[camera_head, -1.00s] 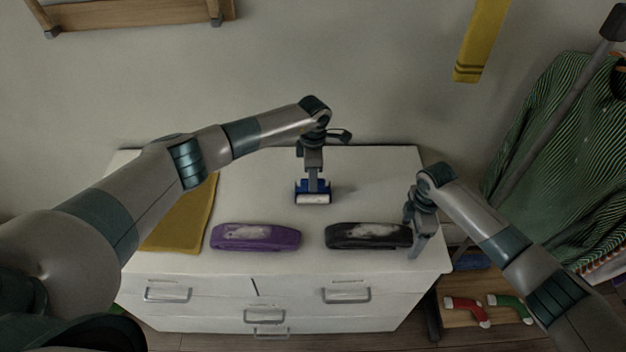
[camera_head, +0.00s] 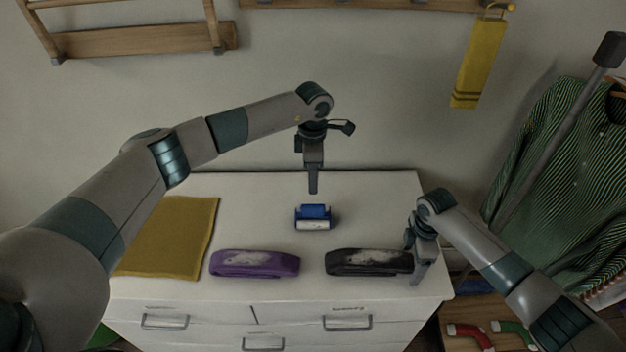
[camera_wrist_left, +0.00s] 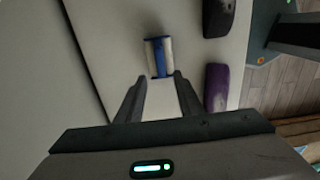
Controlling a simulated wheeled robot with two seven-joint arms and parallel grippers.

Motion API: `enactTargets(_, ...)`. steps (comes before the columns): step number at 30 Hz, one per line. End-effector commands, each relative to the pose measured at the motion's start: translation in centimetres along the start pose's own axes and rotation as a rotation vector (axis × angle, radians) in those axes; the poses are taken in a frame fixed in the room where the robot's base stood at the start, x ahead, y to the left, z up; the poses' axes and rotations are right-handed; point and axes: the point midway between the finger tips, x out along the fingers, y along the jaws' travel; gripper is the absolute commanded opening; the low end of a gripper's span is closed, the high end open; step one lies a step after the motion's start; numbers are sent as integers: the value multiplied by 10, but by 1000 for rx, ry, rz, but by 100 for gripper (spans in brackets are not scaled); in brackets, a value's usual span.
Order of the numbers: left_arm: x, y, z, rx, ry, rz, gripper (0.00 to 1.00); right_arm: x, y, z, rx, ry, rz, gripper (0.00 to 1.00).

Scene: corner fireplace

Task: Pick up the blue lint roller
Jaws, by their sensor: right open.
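The blue lint roller (camera_head: 313,212), with a white sheet band along its front, lies on the white dresser top, near its middle. My left gripper (camera_head: 313,190) hangs pointing down, above and behind the roller in the head view, apart from it. In the left wrist view its two fingers (camera_wrist_left: 160,90) are spread with nothing between them, and the roller (camera_wrist_left: 158,57) lies just beyond the fingertips. My right gripper (camera_head: 418,278) is open at the dresser's right edge, beside the black case, holding nothing visible.
The white dresser (camera_head: 250,195) also bears a mustard cloth (camera_head: 170,240), a purple case (camera_head: 255,264) and a black case (camera_head: 365,262) in front of the roller. A striped shirt (camera_head: 550,170) hangs at the right. The dresser top right of the roller is clear.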

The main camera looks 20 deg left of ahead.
Motion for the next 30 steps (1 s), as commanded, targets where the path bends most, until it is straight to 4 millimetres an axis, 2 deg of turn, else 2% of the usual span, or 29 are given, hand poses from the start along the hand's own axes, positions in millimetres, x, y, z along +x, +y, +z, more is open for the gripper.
enactTargets(11,0,0,0,0,0,0,34,0,0,0,0,0,0,78)
enactTargets(12,0,0,0,0,0,0,39,0,0,0,0,0,0,78)
enactTargets(13,1,0,0,0,-2,0,39,0,0,0,0,0,0,78)
enactTargets(22,10,1,-16,-1,-103,-1,39,0,0,0,0,0,0,78)
enactTargets(30,10,1,-16,0,-122,0,39,0,0,0,0,0,0,78)
